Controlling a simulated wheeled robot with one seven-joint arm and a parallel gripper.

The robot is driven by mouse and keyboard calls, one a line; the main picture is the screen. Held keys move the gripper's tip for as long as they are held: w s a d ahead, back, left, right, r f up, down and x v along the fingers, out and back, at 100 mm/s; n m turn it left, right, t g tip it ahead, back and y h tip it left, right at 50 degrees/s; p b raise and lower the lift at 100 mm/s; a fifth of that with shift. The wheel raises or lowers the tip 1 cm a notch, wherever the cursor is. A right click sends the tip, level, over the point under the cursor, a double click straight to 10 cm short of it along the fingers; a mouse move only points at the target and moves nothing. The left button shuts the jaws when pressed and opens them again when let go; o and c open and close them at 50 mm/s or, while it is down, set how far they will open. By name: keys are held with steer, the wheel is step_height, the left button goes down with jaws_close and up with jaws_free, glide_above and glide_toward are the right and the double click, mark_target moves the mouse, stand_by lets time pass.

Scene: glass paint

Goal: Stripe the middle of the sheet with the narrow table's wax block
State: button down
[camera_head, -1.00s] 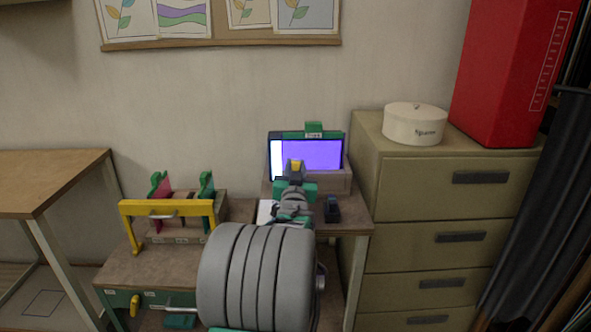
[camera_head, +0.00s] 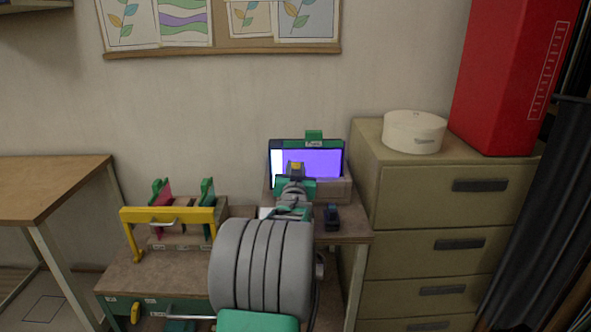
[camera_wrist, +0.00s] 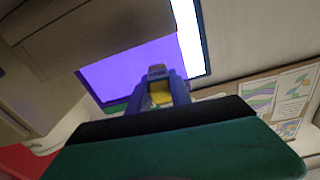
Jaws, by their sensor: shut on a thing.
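The sheet (camera_head: 323,163) is an upright purple panel with a white strip down its left side, in a dark frame on the narrow table (camera_head: 350,229). It also fills the upper middle of the wrist view (camera_wrist: 120,72). My gripper (camera_head: 296,172) is in front of the sheet, left of its middle. It is shut on a small yellow block, apparently the wax block (camera_head: 296,166), which also shows between the fingers in the wrist view (camera_wrist: 160,93). I cannot tell whether the block touches the sheet. The fingers and my arm hide part of the sheet's lower edge.
A dark blue item (camera_head: 332,217) stands on the table right of my gripper. A yellow-handled rack (camera_head: 168,216) with coloured panels is at left. A drawer cabinet (camera_head: 410,218) carrying a round white tin (camera_head: 413,132) is close at right.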

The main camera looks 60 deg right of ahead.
mark_target(332, 159)
steer(key=shift+b+x, duration=0.35)
steer(key=shift+x, duration=0.45)
steer(key=shift+s+d+f+b, duration=0.1)
steer(key=shift+s+d+b, duration=0.1)
steer(key=shift+s+b, duration=0.3)
steer(key=shift+s+d+f+b, duration=0.1)
steer(key=shift+s+d+b, duration=0.2)
steer(key=shift+s, duration=0.35)
steer(key=shift+s+d+r+b, duration=0.1)
steer(key=shift+s+b, duration=0.1)
steer(key=shift+s, duration=0.1)
steer(key=shift+s+d+r+b, duration=0.1)
steer(key=shift+s+d+b, duration=0.05)
steer(key=shift+s, duration=0.2)
steer(key=shift+s+d+f+b, duration=0.1)
steer(key=shift+s+d+b, duration=0.3)
steer(key=shift+s, duration=0.2)
steer(key=shift+s+d+f+b, duration=0.1)
steer(key=shift+s+d+b, duration=0.2)
steer(key=shift+s+b, duration=0.25)
steer(key=shift+s+d+r, duration=0.15)
steer(key=shift+s+d, duration=0.1)
steer(key=shift+s, duration=0.25)
steer(key=shift+s+d+b, duration=0.4)
steer(key=shift+s+b, duration=0.15)
steer(key=shift+s, duration=0.25)
steer(key=shift+s+d+b, duration=0.45)
steer(key=shift+s+b, duration=0.1)
steer(key=shift+s, duration=0.3)
steer(key=shift+b, duration=0.5)
